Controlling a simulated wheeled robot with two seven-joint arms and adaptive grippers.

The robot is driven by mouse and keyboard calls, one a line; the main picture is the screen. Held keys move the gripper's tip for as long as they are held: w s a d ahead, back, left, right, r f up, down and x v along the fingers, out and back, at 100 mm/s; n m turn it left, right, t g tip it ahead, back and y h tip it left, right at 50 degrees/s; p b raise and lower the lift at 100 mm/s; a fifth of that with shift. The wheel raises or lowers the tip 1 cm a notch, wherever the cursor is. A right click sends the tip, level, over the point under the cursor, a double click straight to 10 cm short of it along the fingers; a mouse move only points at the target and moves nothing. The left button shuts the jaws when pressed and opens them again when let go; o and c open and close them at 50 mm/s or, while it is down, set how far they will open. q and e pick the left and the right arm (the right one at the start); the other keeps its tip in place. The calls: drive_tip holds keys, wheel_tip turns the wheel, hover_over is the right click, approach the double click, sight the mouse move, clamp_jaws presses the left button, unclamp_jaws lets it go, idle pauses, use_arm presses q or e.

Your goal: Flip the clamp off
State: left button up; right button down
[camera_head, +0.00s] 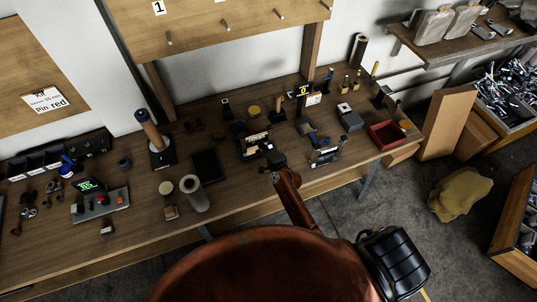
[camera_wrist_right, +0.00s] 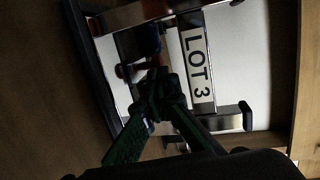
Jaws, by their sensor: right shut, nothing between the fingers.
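My right gripper (camera_head: 272,156) is over the middle of the workbench, at the near right side of a dark fixture (camera_head: 252,142) with pale plates. In the right wrist view my green-tinted fingers (camera_wrist_right: 160,90) are together with nothing between them. Just beyond them is a metal fixture with a white "LOT 3" label (camera_wrist_right: 196,65) and metal bars (camera_wrist_right: 150,12). A small dark red part (camera_wrist_right: 132,71) shows beside the fingertips. It may belong to the clamp; its position and any contact are unclear. My left gripper is not in view.
A second fixture (camera_head: 325,155) stands to the right, with a red tray (camera_head: 387,135) farther right. A box with a green display (camera_head: 89,185) is at far left.

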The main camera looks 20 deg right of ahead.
drive_tip(key=v, duration=0.9)
drive_tip(key=shift+s, duration=0.3)
drive_tip(key=shift+d, duration=0.1)
